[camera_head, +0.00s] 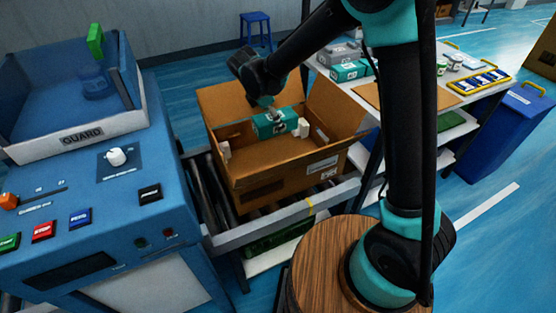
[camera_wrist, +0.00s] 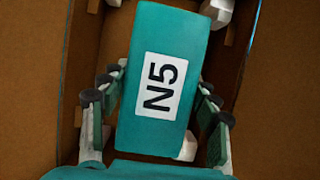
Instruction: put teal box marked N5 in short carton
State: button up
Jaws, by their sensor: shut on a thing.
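The teal box marked N5 (camera_wrist: 160,50) fills the middle of the wrist view, its white label facing the camera. My gripper (camera_wrist: 158,110) is shut on it, with finger pads on both its long sides. In the head view the teal box (camera_head: 276,123) is within the opening of the short brown carton (camera_head: 275,185), under my wrist. The carton's flaps stand open, and its brown walls (camera_wrist: 30,90) show on both sides in the wrist view. Whether the box touches the carton's floor cannot be told.
The carton stands on a roller conveyor (camera_head: 265,228). White blocks (camera_head: 302,127) sit inside it. A blue machine with a guard (camera_head: 100,190) is at left. A table at right (camera_head: 405,95) holds teal and grey boxes (camera_head: 350,71) and a yellow tray (camera_head: 482,80). A blue bin (camera_head: 510,130) stands farther right.

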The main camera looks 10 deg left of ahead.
notch_tip(320, 180, down, 19)
dwell(0.5)
jog(key=shift+f, duration=0.1)
jog(key=o, duration=1.4)
jog(key=v, duration=1.2)
